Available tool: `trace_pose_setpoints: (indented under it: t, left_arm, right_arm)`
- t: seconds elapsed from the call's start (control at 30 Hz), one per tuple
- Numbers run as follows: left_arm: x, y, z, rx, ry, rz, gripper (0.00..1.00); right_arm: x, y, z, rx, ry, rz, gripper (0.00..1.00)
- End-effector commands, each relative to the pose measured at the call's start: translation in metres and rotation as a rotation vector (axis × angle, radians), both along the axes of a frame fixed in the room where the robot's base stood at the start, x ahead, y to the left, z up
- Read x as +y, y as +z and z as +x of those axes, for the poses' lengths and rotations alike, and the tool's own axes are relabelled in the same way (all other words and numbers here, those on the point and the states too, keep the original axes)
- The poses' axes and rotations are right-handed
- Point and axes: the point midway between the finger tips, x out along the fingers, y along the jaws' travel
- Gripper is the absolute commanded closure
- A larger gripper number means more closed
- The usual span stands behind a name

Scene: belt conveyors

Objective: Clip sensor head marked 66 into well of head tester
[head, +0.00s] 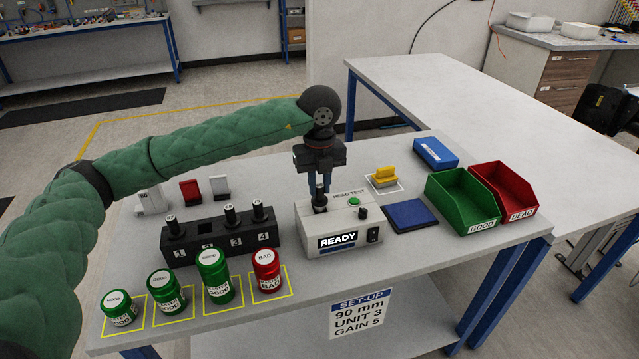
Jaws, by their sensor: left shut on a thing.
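The head tester (312,220) is a light grey box on the table, with a lit READY display, a green button and a dark knob. My left gripper (322,184) points down over its top left and is shut on a dark sensor head (320,201). The head is upright at the well; I cannot tell how deep its lower end sits, and no marking on it is readable. A black rack (222,241) numbered 1 to 4 stands left of the tester. Heads stand in places 1, 3 and 4; place 2 is empty. My right gripper is out of view.
In front of the rack stand green GOOD jars (214,276) and a red BAD jar (267,270). Right of the tester are a yellow block (384,175), a dark blue pad (410,216), a green bin (462,203) and a red bin (507,190). Small blocks stand behind the rack.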

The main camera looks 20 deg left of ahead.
Motion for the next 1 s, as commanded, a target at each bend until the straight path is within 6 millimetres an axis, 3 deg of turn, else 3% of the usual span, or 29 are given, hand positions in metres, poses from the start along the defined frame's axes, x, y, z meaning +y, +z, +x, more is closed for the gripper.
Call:
trace_pose_setpoints:
  t: [1.0]
  left_arm:
    - [0.0, -0.018, 0.0, 0.0, 0.0, 0.0, 1.0]
  right_arm:
    - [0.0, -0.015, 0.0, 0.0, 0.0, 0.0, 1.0]
